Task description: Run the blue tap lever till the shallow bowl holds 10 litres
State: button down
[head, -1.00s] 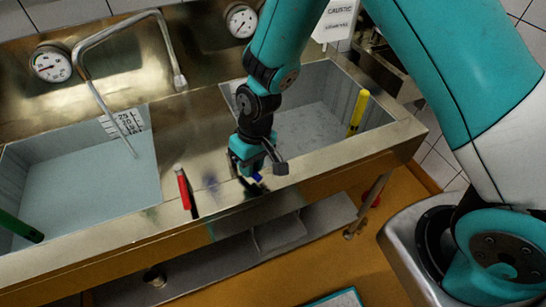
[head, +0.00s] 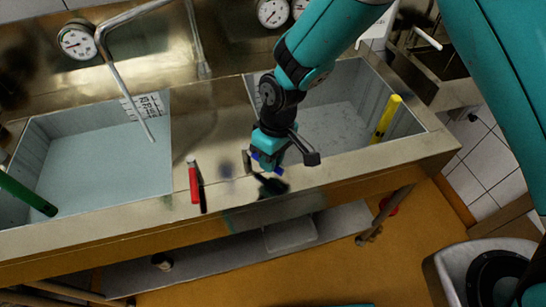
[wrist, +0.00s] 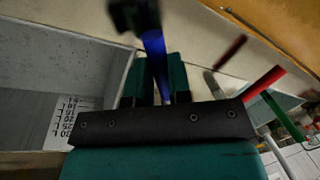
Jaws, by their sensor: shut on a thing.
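My gripper (head: 268,162) is at the front rim of the steel sink, between the two basins. It is shut on the blue tap lever (wrist: 154,47), which shows between the two teal fingers in the wrist view. In the head view the lever is mostly hidden by my gripper. The left basin (head: 22,150) has a smooth pale blue-grey surface and a litre scale (head: 143,107) at its back. The right basin (head: 415,122) has a pale speckled surface; a litre scale (wrist: 62,120) shows there in the wrist view. I cannot tell which basin is the shallow bowl.
A red lever (head: 194,181) stands on the rim left of my gripper. A green lever (head: 28,195) is at the far left and a yellow lever (head: 386,118) at the right basin. A bent spout (head: 122,85) reaches over the left basin. Round gauges (head: 77,40) hang behind.

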jog(key=c, duration=1.1)
grip_release()
jog(key=shift+o, duration=0.2)
notch_tip(320, 180, up, 17)
jog(key=w+d+b, duration=0.2)
jog(key=b, duration=0.1)
jog(key=shift+w, duration=0.3)
jog(key=shift+d, duration=0.1)
